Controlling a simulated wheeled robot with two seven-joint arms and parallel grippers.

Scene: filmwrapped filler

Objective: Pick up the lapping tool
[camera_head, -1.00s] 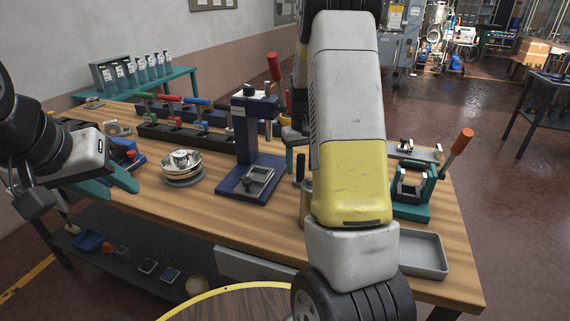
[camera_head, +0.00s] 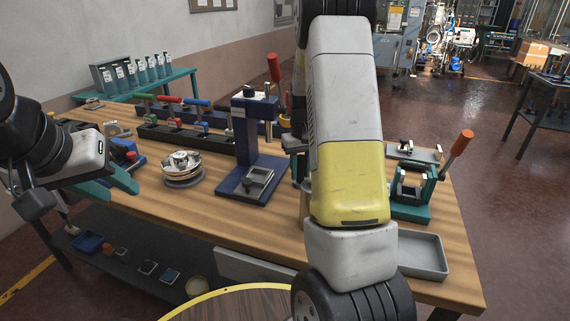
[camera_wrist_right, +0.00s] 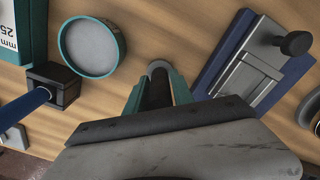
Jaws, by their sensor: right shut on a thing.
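The lapping tool (camera_wrist_right: 155,94) shows in the right wrist view as a dark handle with a pale grey round end. My right gripper (camera_wrist_right: 159,90) has its teal fingers on either side of the handle and is shut on it. In the head view my right arm hides most of this gripper and the tool. I cannot tell whether the tool still touches the table. My left gripper (camera_head: 112,187) hangs over the left end of the table, its teal fingers apart and nothing seen between them.
A blue stand (camera_head: 262,182) with a grey clamp is beside the right gripper. A round metal piece (camera_head: 182,166) lies left of it. A teal fixture (camera_head: 412,190) and a grey tray (camera_head: 424,256) are at the right. A teal-rimmed round dish (camera_wrist_right: 91,47) is nearby. The front table strip is clear.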

